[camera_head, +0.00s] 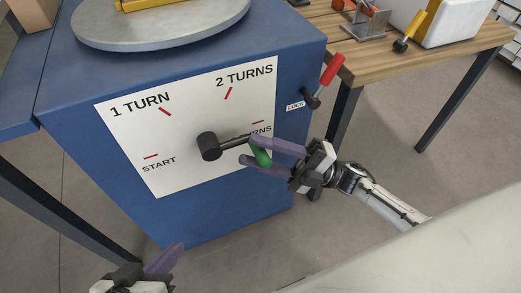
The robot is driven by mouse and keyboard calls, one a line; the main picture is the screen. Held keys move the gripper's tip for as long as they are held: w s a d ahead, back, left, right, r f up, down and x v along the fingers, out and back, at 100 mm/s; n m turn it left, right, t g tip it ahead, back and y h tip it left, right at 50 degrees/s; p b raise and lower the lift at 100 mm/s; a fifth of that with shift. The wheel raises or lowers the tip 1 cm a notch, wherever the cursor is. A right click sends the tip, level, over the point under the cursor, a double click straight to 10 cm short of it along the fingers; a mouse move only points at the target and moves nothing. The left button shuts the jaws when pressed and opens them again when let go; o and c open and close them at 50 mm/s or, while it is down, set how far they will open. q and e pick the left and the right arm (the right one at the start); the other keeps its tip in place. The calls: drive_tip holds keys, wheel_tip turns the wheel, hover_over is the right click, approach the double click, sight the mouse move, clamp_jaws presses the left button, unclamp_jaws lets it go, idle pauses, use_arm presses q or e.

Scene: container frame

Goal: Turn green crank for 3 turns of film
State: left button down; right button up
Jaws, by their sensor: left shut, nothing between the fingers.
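The crank (210,146) is a black hub on the white dial panel (125,128) of a blue box. Its black arm points right, toward the mark whose label reads "RNS", its start hidden. The green handle (261,157) is at the arm's end. My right gripper (246,150) reaches in from the right. Its purple fingers are spread, one above and one below the green handle, with a gap between them; contact is unclear. My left gripper (166,260) is shut and empty at the lower left, away from the crank and partly cut off.
A red-handled lever (328,74) marked LOCK sticks out at the box's right side. A grey turntable (160,28) sits on top. A wooden table (385,62) with tools and a white container stands at the back right. Open floor lies below the box.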

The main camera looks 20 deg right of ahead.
use_arm(q)
drive_tip(key=shift+d+r, duration=0.1)
drive_tip(key=shift+r, duration=0.1)
use_arm(e)
drive_tip(key=v, duration=1)
drive_tip(key=shift+d, duration=0.2)
use_arm(q)
drive_tip(key=shift+w, duration=0.1)
use_arm(e)
drive_tip(key=shift+s, duration=0.1)
